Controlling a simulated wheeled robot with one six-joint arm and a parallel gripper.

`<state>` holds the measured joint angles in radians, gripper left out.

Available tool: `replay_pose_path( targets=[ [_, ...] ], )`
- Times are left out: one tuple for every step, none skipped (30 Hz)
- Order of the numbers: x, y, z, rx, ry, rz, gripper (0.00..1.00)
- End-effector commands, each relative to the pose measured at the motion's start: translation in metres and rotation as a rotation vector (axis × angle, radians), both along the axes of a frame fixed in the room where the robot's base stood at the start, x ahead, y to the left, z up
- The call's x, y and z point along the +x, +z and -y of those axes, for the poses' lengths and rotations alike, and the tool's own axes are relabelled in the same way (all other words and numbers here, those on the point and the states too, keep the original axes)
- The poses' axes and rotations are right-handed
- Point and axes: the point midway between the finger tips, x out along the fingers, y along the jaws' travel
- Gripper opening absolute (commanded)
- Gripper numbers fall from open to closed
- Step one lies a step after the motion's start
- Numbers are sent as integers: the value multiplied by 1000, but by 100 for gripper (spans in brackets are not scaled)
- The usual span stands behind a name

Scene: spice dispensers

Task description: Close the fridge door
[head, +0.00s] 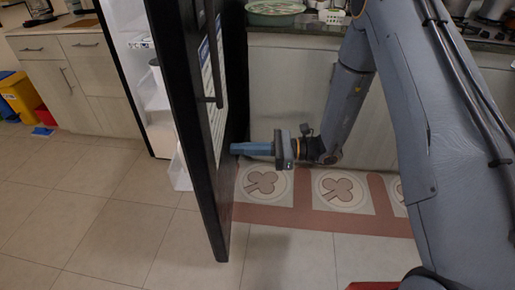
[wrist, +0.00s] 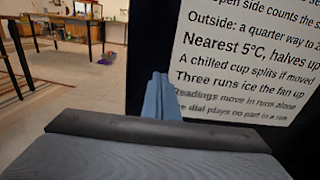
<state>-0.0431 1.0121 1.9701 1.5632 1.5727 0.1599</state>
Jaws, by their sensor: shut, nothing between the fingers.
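The black fridge door (head: 188,115) stands open in the head view, seen nearly edge-on, with its dark handle (head: 214,60) on the right-hand face. The white fridge interior (head: 150,90) shows to the left of the door. My gripper (head: 236,148) is shut and empty, on the right of the door at its handle side, pointing left towards it. Whether the fingertips touch the door I cannot tell. In the wrist view my closed fingers (wrist: 160,82) are in front of the door's black surface (wrist: 150,45), beside a white printed sheet (wrist: 235,60).
Cabinets with a countertop (head: 300,34) stand behind my arm, with a green-rimmed bowl (head: 274,8) on top. A patterned mat (head: 300,215) lies on the floor below. Tiled floor (head: 90,220) is clear at the front left. Yellow and red bins (head: 20,97) stand at far left.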

Motion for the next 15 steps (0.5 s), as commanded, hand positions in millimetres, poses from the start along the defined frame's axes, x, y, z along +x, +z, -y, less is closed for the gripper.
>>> replay_pose_path(
  targets=[
    [-2, 0, -11, -1, 5, 0, 0],
    [-2, 0, -16, -1, 5, 0, 0],
    [-3, 0, -23, -1, 6, 0, 0],
    [-3, 0, -27, -1, 6, 0, 0],
    [-3, 0, -32, -1, 6, 1, 0],
    [-4, 0, -37, -1, 6, 1, 0],
    [-4, 0, -40, -1, 6, 1, 0],
    [-4, 0, -42, -1, 6, 1, 0],
    [-4, 0, -45, 0, 5, 1, 0],
    [-4, 0, -47, 0, 5, 1, 0],
    [-4, 0, -49, 0, 5, 1, 0],
    [-4, 0, -50, 0, 5, 1, 0],
    [-4, 0, -51, 0, 4, 1, 0],
    [-4, 0, -51, 0, 4, 1, 0],
    [-4, 0, -51, 0, 4, 1, 0]
  ],
)
